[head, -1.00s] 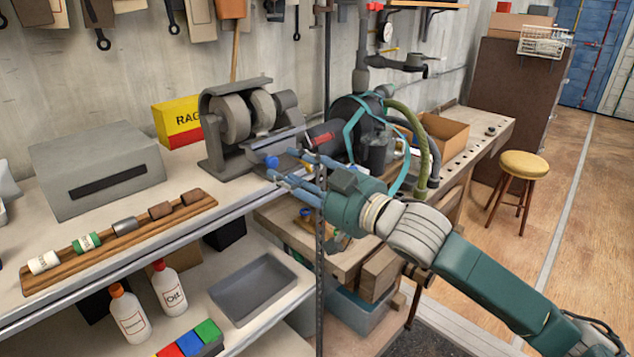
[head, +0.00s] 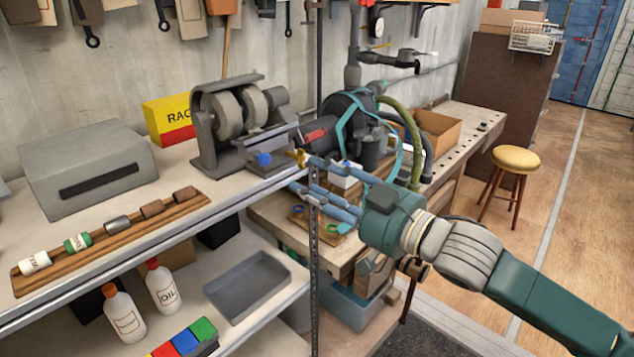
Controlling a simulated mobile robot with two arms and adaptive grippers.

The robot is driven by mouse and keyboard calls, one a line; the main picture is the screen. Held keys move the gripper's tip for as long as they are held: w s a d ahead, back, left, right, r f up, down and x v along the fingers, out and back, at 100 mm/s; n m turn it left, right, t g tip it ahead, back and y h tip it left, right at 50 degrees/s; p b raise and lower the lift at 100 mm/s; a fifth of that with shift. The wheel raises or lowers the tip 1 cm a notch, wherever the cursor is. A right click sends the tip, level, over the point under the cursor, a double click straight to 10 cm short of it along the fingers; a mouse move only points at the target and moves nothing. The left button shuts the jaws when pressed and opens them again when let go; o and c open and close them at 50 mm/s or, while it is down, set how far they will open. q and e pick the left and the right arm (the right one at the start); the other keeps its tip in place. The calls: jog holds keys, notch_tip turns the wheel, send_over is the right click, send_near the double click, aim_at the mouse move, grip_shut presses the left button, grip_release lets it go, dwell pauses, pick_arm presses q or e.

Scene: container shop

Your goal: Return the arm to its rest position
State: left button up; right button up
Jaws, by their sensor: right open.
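My right arm is the only arm in view, teal and grey, coming in from the lower right. My right gripper (head: 300,173) has blue fingers spread apart, with nothing seen between them. Its tips are by the right end of the upper shelf (head: 232,197), in front of the bench grinder (head: 240,125). A small yellow, brass-like piece (head: 298,157) stands at the shelf's corner, just beyond the upper fingertip; whether they touch is unclear. A blue knob (head: 263,159) is on the grinder's front. My left gripper is not in view.
A wooden rack (head: 120,240) with small cylinders and a grey box (head: 88,168) stand on the shelf. A metal post (head: 314,240) rises near the gripper. A workbench (head: 455,135) stands behind the arm. A yellow stool (head: 515,159) stands on open floor at right.

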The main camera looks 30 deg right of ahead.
jog(key=w+d+f+m+g+h, duration=0.1)
jog(key=w+d+f+m+h, duration=0.15)
jog(key=d+f, duration=0.75)
jog(key=w+d+f+m+g+h, duration=0.1)
jog(key=w+d+f+m+h, duration=0.2)
jog(key=d+f, duration=0.75)
jog(key=s+a+f+g+h, duration=0.15)
jog(key=s+f, duration=0.35)
jog(key=f, duration=0.8)
jog(key=s+f+g, duration=0.3)
jog(key=s+f, duration=0.1)
jog(key=f, duration=0.9)
jog(key=s+f+g+h, duration=0.15)
jog(key=s+f, duration=0.35)
jog(key=f, duration=0.8)
jog(key=s+a+f+n+g, duration=0.1)
jog(key=s+a+f+g, duration=0.35)
jog(key=s+f, duration=0.8)
jog(key=s+a+f+n+g, duration=0.1)
jog(key=s+a+f, duration=0.3)
jog(key=s, duration=0.4)
jog(key=s+a+f+n+g+y, duration=0.1)
jog(key=s+a+f, duration=0.3)
jog(key=s+a, duration=0.3)
jog(key=s+a+f+n+g+y+b, duration=0.1)
jog(key=s+a+f, duration=0.3)
jog(key=s, duration=0.5)
jog(key=shift+a, duration=0.85)
